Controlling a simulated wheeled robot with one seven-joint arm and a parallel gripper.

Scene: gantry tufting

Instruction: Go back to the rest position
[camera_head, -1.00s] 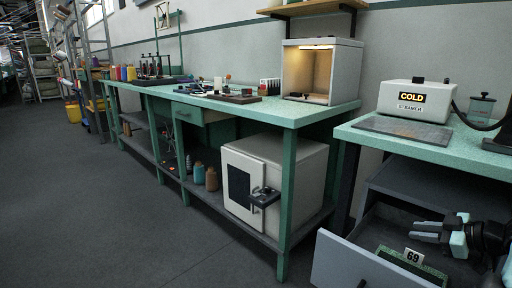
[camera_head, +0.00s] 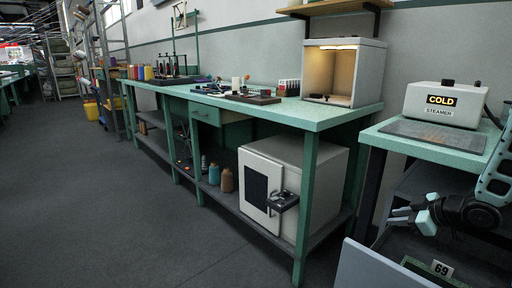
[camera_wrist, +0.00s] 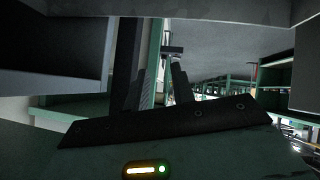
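My gripper (camera_head: 394,216) is at the lower right in the head view, above the pulled-out grey drawer (camera_head: 375,268) and left of my wrist. Its two dark fingers stand apart with nothing between them. In the wrist view the gripper (camera_wrist: 160,78) also shows two separated fingers and an empty gap. A green tray with a "69" tag (camera_head: 441,268) lies in the drawer, below my gripper and apart from it.
A white steamer reading COLD (camera_head: 444,104) stands on the right bench (camera_head: 385,140), above the drawer. A long green bench (camera_head: 330,115) carries a lit booth (camera_head: 342,72), with a white cabinet (camera_head: 258,190) on its lower shelf. The grey floor (camera_head: 90,200) at left is clear.

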